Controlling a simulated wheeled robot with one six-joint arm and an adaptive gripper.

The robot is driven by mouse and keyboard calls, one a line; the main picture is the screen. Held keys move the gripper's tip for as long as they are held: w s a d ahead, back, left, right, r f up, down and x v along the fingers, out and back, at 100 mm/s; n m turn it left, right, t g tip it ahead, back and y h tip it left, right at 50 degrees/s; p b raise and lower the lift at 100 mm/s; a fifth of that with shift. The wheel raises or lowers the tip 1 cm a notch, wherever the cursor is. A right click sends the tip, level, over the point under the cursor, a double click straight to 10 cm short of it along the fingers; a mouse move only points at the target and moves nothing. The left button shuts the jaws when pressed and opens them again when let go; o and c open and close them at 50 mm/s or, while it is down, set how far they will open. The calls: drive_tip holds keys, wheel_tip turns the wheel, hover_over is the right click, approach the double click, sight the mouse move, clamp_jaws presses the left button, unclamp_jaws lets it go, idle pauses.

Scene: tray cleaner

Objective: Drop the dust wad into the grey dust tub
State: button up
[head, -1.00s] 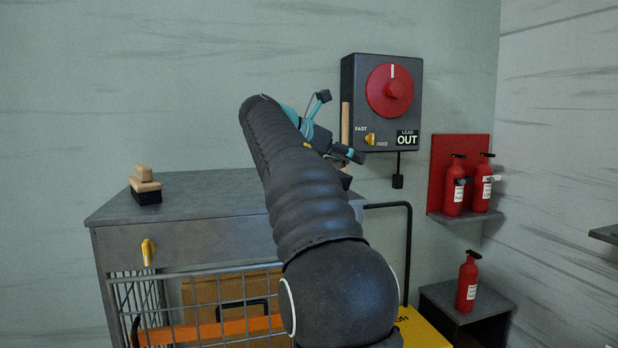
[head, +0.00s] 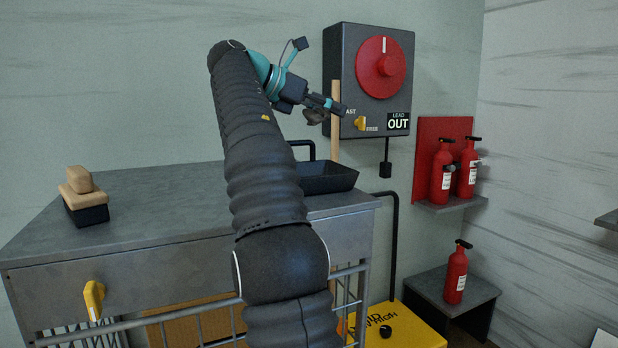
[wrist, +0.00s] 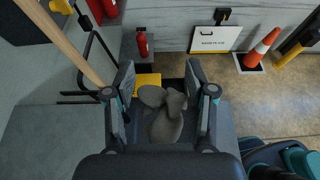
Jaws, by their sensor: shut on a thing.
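The dust wad (wrist: 165,118) is a grey, lumpy clump between the fingers of my gripper (wrist: 162,92) in the wrist view. In the head view my gripper (head: 328,106) is shut on the wad (head: 316,117), which shows only as a small dark grey lump. It is held in the air above a dark shallow tray (head: 330,178) on the bench, in front of the wall box. I cannot make out a grey dust tub in either view.
A grey bench (head: 150,215) carries a wooden-backed brush (head: 82,197). A wooden pole (head: 335,135) stands upright by the wall box (head: 370,80). Red extinguishers (head: 454,272) and a yellow unit (head: 405,330) are at right.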

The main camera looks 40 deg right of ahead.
drive_tip(key=shift+f, duration=2.4)
drive_tip(key=o, duration=0.9)
drive_tip(key=shift+a, duration=0.1)
drive_tip(key=v, duration=1.2)
drive_tip(key=shift+s, duration=0.1)
